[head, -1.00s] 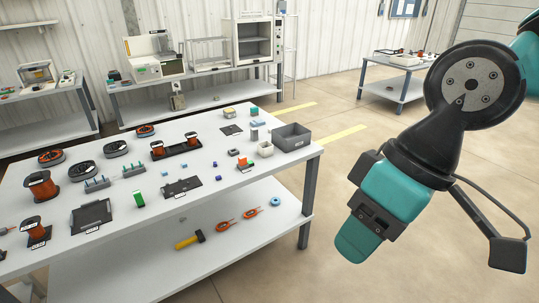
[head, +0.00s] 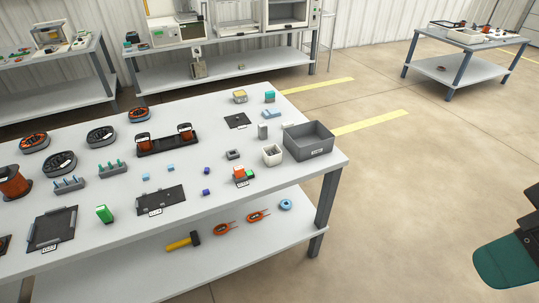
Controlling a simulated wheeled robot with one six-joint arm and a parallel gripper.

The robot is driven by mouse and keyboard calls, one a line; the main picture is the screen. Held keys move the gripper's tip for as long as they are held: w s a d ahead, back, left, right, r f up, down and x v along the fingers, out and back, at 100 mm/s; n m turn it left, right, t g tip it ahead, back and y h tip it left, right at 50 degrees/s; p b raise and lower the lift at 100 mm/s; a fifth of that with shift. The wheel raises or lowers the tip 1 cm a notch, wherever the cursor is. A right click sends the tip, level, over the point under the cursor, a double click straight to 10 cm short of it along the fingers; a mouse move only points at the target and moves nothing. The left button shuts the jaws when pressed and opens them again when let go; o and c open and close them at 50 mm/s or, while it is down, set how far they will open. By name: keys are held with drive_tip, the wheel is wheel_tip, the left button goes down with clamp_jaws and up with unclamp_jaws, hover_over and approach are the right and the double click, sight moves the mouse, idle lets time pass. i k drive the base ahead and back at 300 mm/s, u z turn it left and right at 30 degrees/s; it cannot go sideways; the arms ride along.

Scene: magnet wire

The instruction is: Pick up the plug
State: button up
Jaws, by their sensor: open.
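I cannot tell for sure which small item is the plug. Small purple cubes (head: 206,171) and light blue cubes (head: 171,167) lie near the middle. My gripper (head: 507,262) shows only in part at the right edge, as a teal finger over the floor. It is open, well away from the table, and nothing shows in it. Its other finger is out of view.
A grey bin (head: 310,141) and a white cup (head: 272,155) stand at the table's right end. Wire spools (head: 62,163) and dark trays (head: 161,200) fill the left. The floor right of the table is clear.

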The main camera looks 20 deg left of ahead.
sight(238, 171)
drive_tip(key=u, duration=0.2)
drive_tip(key=i, duration=0.65)
drive_tip(key=u, duration=0.95)
drive_tip(key=i, duration=0.45)
drive_tip(key=u, duration=0.4)
